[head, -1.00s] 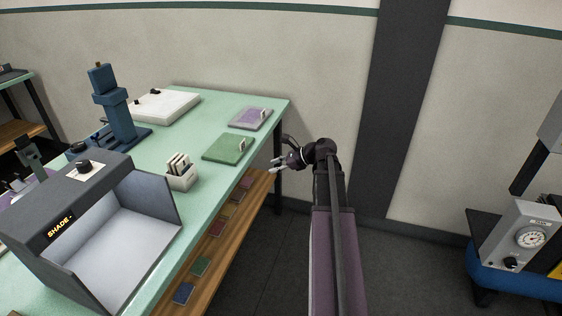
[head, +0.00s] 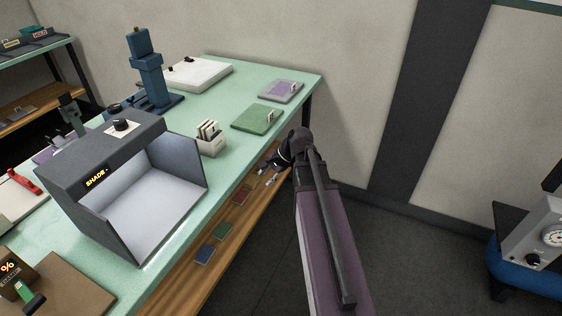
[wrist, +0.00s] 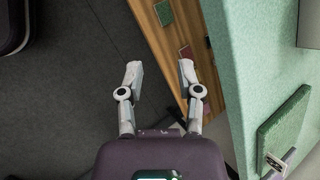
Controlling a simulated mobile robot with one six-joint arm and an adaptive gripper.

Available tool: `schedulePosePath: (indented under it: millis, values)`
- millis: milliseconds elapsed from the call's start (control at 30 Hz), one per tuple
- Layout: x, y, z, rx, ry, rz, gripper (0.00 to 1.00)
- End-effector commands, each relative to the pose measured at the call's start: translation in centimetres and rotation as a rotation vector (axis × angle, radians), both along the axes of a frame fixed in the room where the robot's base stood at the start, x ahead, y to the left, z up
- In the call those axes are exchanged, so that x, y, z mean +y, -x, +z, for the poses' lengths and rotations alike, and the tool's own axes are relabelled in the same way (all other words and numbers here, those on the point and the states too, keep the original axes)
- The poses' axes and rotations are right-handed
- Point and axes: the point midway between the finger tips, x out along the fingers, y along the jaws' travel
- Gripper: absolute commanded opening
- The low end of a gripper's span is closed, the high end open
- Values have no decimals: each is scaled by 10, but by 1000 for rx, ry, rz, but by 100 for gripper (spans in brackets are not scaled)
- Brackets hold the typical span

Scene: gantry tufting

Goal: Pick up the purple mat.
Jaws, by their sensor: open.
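The purple mat (head: 276,91) lies flat on the mint-green table (head: 222,160) near its far right corner, behind the green mat (head: 262,118). A small pale tag stands on it. My gripper (head: 267,177) is open and empty, off the table's right edge and in front of the lower wooden shelf, apart from the purple mat. In the wrist view my gripper's two fingers (wrist: 160,66) are spread, with floor and shelf beyond.
The lower shelf (head: 190,273) holds several small coloured swatches (head: 221,228). A white holder with cards (head: 211,142), a grey shade box (head: 125,180), a blue stand (head: 150,75) and a white slab (head: 200,73) occupy the table.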

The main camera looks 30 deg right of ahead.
Motion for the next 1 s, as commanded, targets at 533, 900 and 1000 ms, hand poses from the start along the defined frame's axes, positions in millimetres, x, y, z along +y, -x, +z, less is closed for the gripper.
schedulePosePath:
  millis: [533, 900, 1000]
  values:
    - [103, 70, -30, -64, 502, 898, 46]
    - [121, 89, -32, -66, 629, 1190, 46]
    - [121, 89, -32, -65, 632, 1199, 46]
